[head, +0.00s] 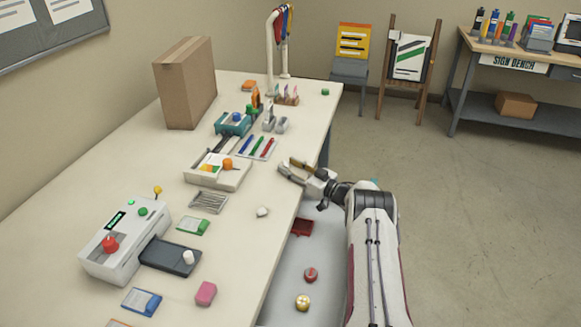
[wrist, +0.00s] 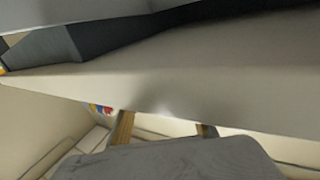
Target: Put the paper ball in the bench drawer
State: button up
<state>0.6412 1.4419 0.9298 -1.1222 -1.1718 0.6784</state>
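A small crumpled whitish paper ball (head: 262,211) lies on the bench top near its front edge, in the head view. The bench drawer (head: 277,282) is pulled out below that edge, its pale floor showing. My gripper (head: 285,164) is at the bench's front edge, farther back than the paper ball and apart from it. Its fingers are spread with nothing visible between them. In the wrist view, the two tan fingers of my gripper (wrist: 164,121) stand apart behind a grey shape. I cannot make out the paper ball there.
The drawer holds a red tray (head: 302,227), a red round item (head: 310,275) and a gold round item (head: 302,302). Open floor lies right.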

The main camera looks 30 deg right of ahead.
aim_at(307, 175)
dwell(0.5)
jog(key=shift+v, duration=3.5)
jog(key=shift+s+d+r, duration=0.1)
jog(key=shift+s+r, duration=0.05)
jog(key=shift+s, duration=0.1)
jog(key=shift+r, duration=3.85)
